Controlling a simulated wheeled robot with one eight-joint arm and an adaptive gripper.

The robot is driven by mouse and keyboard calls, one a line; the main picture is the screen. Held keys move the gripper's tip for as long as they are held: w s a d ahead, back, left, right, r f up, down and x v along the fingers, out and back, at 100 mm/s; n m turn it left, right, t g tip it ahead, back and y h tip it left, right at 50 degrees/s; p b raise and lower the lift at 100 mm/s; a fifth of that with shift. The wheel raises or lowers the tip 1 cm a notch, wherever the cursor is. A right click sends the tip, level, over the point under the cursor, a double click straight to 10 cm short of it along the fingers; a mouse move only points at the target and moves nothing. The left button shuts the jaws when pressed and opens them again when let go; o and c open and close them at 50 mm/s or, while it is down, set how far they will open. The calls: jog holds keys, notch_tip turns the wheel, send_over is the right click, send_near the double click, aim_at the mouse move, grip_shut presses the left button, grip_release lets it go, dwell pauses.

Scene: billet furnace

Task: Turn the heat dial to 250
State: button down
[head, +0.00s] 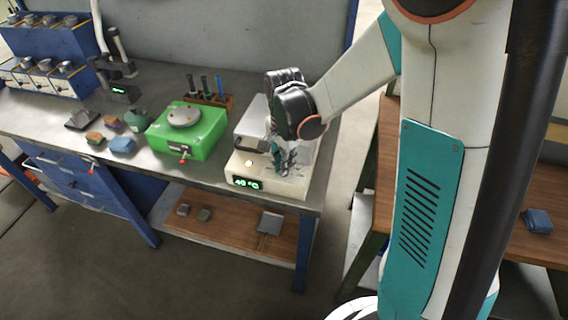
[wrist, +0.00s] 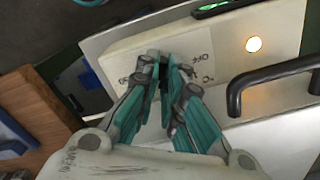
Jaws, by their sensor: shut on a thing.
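The billet furnace (head: 290,189) is a pale box at the right end of the metal bench. Its green display (head: 246,183) reads about 40 °C; the display edge also shows in the wrist view (wrist: 213,8). A round lamp (wrist: 254,44) glows on its top panel, left of my gripper in the head view. My gripper (head: 284,172) points down onto the panel. In the wrist view my gripper (wrist: 170,68) has its fingers close together, shut on the heat dial, which is mostly hidden between the fingertips. Printed marks show on the panel around the fingertips.
A dark handle (wrist: 275,75) stands up from the furnace near my gripper. A green box (head: 205,148) with a round plate stands left of the furnace. A rack with screwdrivers (head: 215,98) is behind. Several small blocks lie further left. A wooden-topped table (head: 400,130) stands to the right.

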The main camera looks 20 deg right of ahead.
jog(key=shift+m, duration=0.6)
jog(key=c, duration=1.7)
grip_release()
jog(key=shift+r, duration=0.1)
notch_tip(320, 180, up, 12)
jog(key=shift+f, duration=0.1)
jog(key=s+n+t, duration=0.2)
jog(key=s+n, duration=0.3)
jog(key=s+r+n+t+b, duration=0.1)
jog(key=s+n+t, duration=0.1)
jog(key=s+n, duration=0.3)
jog(key=s+r+n+t+b, duration=0.1)
jog(key=s+n+t, duration=0.2)
jog(key=s+n, duration=0.1)
jog(key=shift+s+r+n, duration=0.15)
jog(key=shift+s+n, duration=0.25)
jog(key=shift+s, duration=0.45)
